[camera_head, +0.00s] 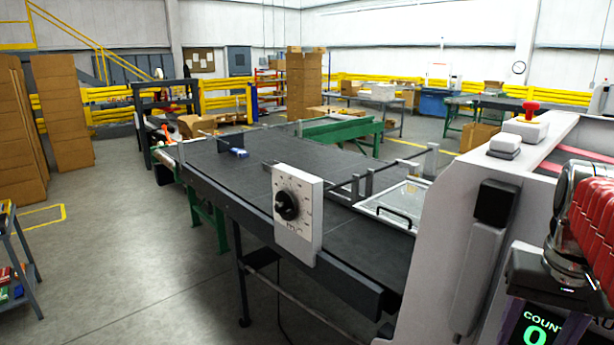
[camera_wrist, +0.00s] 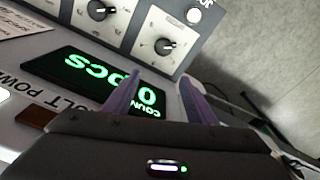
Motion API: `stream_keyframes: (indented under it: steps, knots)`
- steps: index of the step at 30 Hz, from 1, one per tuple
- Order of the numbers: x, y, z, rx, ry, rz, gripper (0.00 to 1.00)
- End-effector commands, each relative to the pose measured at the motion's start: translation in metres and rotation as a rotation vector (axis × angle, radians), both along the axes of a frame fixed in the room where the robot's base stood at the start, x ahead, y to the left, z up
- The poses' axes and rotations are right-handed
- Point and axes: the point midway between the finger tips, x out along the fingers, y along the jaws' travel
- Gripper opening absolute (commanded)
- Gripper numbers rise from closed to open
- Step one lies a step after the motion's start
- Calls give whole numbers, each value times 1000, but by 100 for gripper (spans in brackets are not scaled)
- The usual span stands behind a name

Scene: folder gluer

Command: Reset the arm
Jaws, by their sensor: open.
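My gripper (camera_wrist: 150,98) shows in the wrist view with two purple fingers spread apart and nothing between them. It is in front of the machine's control panel, near a black display (camera_wrist: 85,72) with green digits. In the head view my arm is at the right edge, and the same display, reading COUNT and 0 (camera_head: 535,330), shows below it. I cannot tell whether the fingers touch the panel.
Dial knobs (camera_wrist: 166,47) and a white button (camera_wrist: 194,15) sit close to the fingers. The folder gluer's dark conveyor bed (camera_head: 250,175) runs away to the left, with a white dial box (camera_head: 298,215) on its side. The grey floor (camera_head: 130,250) at left is mostly clear.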

Motion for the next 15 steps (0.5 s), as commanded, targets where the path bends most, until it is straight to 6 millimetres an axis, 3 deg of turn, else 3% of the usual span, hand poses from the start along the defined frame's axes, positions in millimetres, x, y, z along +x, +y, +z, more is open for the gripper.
stream_keyframes:
  steps: [8,15]
  knots:
    - [12,36,-33,-64,-108,63,51]
    - [17,91,-58,-103,-216,187,51]
